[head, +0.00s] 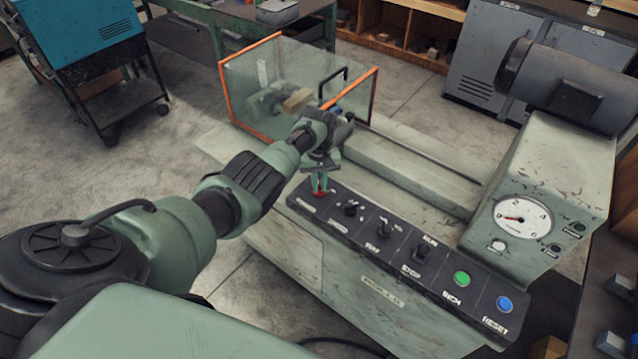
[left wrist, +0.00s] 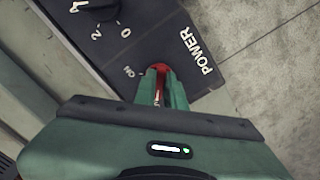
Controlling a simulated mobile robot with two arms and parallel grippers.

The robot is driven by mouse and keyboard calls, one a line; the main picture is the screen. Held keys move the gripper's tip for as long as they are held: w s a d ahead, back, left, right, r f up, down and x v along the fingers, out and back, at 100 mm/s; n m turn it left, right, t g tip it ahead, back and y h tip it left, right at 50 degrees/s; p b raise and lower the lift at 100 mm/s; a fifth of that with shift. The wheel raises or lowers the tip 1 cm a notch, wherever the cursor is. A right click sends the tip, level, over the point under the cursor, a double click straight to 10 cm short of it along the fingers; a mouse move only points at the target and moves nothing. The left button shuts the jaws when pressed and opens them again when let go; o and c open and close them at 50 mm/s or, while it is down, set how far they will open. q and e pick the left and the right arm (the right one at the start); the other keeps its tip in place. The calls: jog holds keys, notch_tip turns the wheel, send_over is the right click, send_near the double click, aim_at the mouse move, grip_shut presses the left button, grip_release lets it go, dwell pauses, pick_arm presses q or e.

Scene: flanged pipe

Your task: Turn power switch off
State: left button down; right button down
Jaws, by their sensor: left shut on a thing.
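The red power switch (head: 319,194) sits at the left end of the dark control panel (head: 372,243) on the machine's front. It also shows in the left wrist view (left wrist: 158,69), beside the printed words POWER and ON. My left gripper (head: 319,183) points down onto it, with its green fingers shut on the switch. In the left wrist view the left gripper (left wrist: 162,88) covers most of the switch, so its exact position cannot be told. My right gripper is not in view.
Black knobs (head: 351,208), a green button (head: 461,279) and a blue button (head: 504,304) line the same panel. An orange-framed clear guard (head: 250,95) stands behind my left gripper. A gauge (head: 522,217) is at the right. Open floor lies front left.

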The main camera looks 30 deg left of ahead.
aim_at(319, 186)
pick_arm(q)
jog(key=shift+w+r, duration=0.2)
jog(key=c, duration=1.6)
grip_release()
jog(key=shift+c, duration=0.2)
jog(key=shift+o, duration=0.8)
jog(key=shift+s+f, duration=0.1)
notch_tip(319, 186, up, 7)
jog(key=shift+f+p, duration=0.2)
jog(key=shift+p, duration=0.4)
jog(key=shift+r, duration=0.6)
